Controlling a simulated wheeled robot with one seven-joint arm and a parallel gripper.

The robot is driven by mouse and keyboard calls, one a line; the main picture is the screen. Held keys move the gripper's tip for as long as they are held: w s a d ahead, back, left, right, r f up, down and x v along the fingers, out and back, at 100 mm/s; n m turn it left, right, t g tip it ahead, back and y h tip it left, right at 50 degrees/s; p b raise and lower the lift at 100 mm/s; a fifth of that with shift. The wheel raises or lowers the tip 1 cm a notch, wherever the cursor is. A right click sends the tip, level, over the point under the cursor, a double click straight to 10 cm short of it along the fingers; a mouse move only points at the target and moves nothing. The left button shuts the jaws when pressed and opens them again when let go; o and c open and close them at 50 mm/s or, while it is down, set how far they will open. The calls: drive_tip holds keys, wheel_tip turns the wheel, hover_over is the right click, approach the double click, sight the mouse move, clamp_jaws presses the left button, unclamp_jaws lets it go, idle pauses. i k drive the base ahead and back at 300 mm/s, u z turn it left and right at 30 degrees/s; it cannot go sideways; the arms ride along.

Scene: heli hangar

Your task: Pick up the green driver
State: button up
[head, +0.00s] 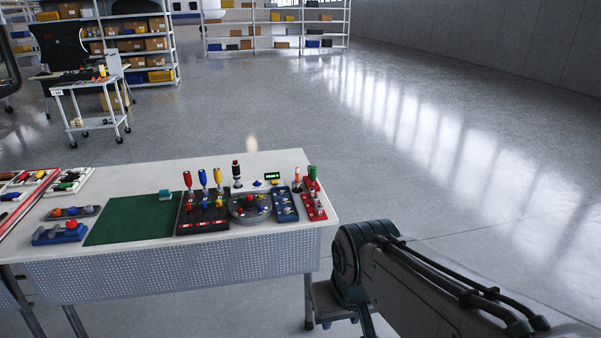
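The green driver (312,172) stands upright, handle up, near the right end of the white table (130,245). It appears to stand in or just behind the red rack (315,207); its lower part is hard to make out. An orange-handled driver (297,176) stands just to its left. My arm shows at the lower right, in front of and to the right of the table. My gripper is not in view, and nothing touches the green driver.
Red (187,179), blue (202,177), yellow (218,176) and black (236,170) handles stand farther left. A green mat (125,222) and trays (68,182) lie on the table. A cart (90,90) and shelves are far behind.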

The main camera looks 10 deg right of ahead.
sight(313, 169)
drive_tip(key=z, duration=0.55)
drive_tip(key=k, duration=1.3)
drive_tip(key=z, duration=0.75)
drive_tip(key=i, duration=3.35)
drive_tip(key=u, duration=1.5)
drive_tip(key=i, duration=0.8)
drive_tip(key=u, duration=1.25)
drive_tip(key=i, duration=0.4)
drive_tip(key=u, duration=0.3)
